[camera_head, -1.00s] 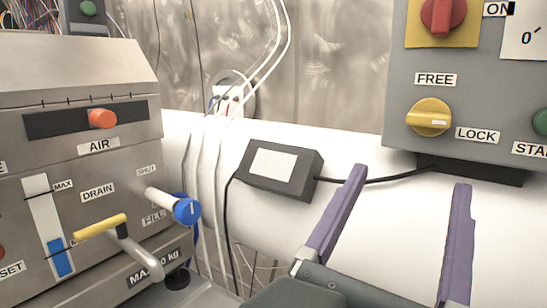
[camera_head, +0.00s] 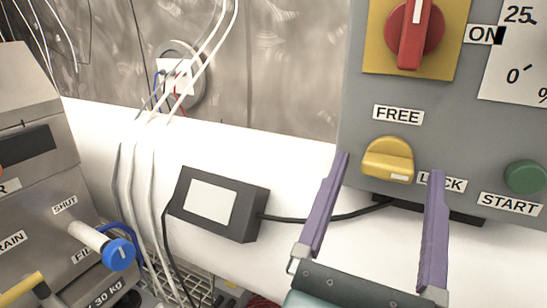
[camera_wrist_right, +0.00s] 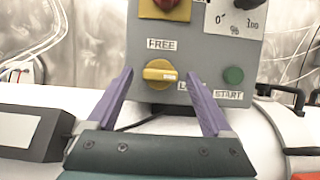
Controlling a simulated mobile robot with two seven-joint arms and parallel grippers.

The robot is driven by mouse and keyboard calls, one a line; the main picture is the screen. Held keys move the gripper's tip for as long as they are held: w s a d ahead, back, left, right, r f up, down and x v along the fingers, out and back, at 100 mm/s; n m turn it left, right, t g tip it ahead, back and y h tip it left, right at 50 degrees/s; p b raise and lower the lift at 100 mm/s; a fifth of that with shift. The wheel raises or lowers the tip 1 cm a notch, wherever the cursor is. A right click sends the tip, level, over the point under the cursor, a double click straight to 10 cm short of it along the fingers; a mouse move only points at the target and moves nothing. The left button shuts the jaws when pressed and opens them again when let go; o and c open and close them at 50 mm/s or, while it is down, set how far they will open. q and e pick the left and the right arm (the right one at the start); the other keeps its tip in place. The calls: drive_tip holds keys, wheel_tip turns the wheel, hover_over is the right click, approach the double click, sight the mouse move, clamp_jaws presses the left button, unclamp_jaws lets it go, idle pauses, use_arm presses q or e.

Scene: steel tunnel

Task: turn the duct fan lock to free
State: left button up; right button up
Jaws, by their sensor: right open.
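The duct fan lock is a yellow knob (camera_head: 388,160) on a grey control box (camera_head: 470,130) at the right of the head view. The FREE label (camera_head: 398,114) is above it and the LOCK label (camera_head: 442,181) is to its lower right, partly hidden by a finger. The knob's white mark is on its right side, toward LOCK. My right gripper (camera_head: 390,165) is open, its purple fingers pointing up at the knob. In the right wrist view the knob (camera_wrist_right: 160,73) shows between the fingertips, beyond them and apparently untouched. My left gripper is not in view.
A red switch (camera_head: 413,28) on a yellow plate is above the knob, and a green START button (camera_head: 525,176) is to its right. A black box (camera_head: 215,203) with a cable lies on the white duct. A steel panel (camera_head: 40,190) with a blue-ended handle (camera_head: 119,254) stands at left.

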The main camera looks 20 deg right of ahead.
drive_tip(key=shift+c, duration=0.3)
clamp_jaws()
idle(0.3)
